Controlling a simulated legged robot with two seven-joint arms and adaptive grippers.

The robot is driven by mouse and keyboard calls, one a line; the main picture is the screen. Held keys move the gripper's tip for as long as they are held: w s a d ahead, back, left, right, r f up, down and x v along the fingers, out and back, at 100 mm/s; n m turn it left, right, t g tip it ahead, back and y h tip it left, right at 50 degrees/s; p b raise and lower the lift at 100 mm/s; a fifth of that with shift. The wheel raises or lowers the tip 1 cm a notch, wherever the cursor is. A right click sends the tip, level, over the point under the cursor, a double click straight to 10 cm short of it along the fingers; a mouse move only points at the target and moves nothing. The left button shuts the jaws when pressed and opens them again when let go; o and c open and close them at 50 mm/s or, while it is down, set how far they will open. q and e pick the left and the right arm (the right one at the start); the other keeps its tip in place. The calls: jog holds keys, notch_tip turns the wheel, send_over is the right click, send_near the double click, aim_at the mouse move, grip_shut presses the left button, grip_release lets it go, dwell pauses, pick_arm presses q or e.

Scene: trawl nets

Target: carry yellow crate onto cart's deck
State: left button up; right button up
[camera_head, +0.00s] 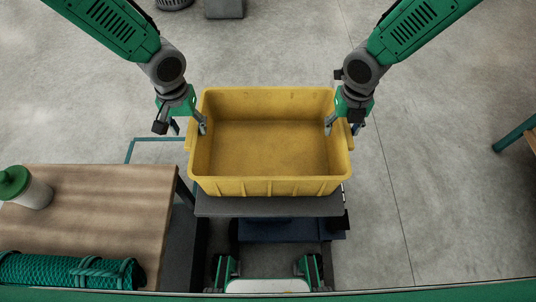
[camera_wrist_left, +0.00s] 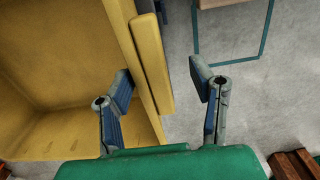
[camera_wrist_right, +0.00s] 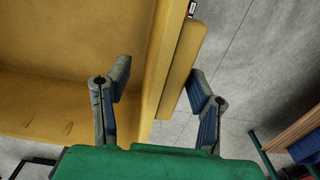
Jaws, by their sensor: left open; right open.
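The yellow crate (camera_head: 270,187) is upright, empty and open-topped in the middle of the head view. It sits over a dark grey flat deck (camera_head: 270,207), which looks like the cart's; its front edge shows below the crate. My left gripper (camera_head: 189,127) is open at the crate's left side wall. In the left wrist view one finger is inside the crate (camera_wrist_left: 150,60) and the other is outside its side ledge, apart from it. My right gripper (camera_head: 343,124) is open and straddles the right wall likewise; its outer finger is close to the ledge (camera_wrist_right: 182,65).
A wooden table (camera_head: 105,210) stands at the left with a green-lidded jar (camera_head: 30,192) and a rolled green net (camera_head: 65,270). Another table edge (camera_head: 530,138) shows at the right. Bare concrete floor (camera_head: 440,190) lies to the right of the crate.

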jog(key=shift+d, duration=0.35)
jog(key=shift+a+r, duration=0.1)
jog(key=shift+a, duration=0.05)
pick_arm(q)
notch_tip(320, 180, up, 11)
jog(key=shift+d, duration=0.3)
pick_arm(e)
notch_tip(320, 180, up, 12)
jog(key=shift+f, duration=0.2)
